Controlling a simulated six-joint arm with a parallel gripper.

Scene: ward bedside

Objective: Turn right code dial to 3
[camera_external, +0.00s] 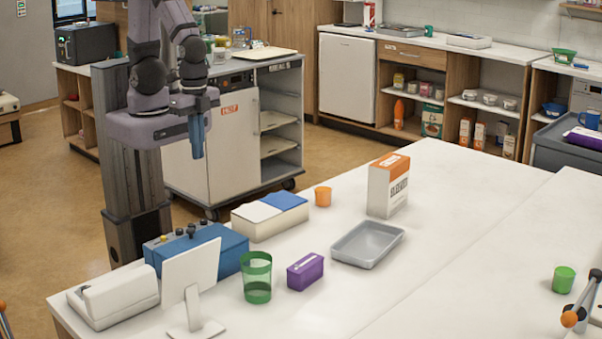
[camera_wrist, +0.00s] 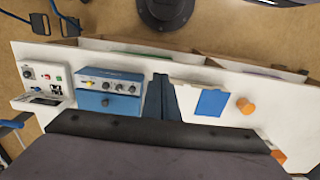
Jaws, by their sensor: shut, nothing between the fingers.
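A blue box (camera_external: 205,249) stands near the left end of the white table, with a yellow knob and dark dials on its top. In the wrist view the blue box (camera_wrist: 108,103) shows a row of small round dials, the rightmost dial (camera_wrist: 132,89) among them. Their markings are too small to read. My gripper (camera_external: 197,154) is shut and empty, pointing down, well above the table and apart from the box. In the wrist view my gripper (camera_wrist: 159,80) shows to the right of the blue box.
A white screen (camera_external: 190,275), a green cup (camera_external: 257,278) and a purple box (camera_external: 305,271) stand in front of the blue box. A white-and-blue lidded box (camera_external: 269,216) is beside it. A grey tray (camera_external: 367,244) and carton (camera_external: 388,186) are farther right.

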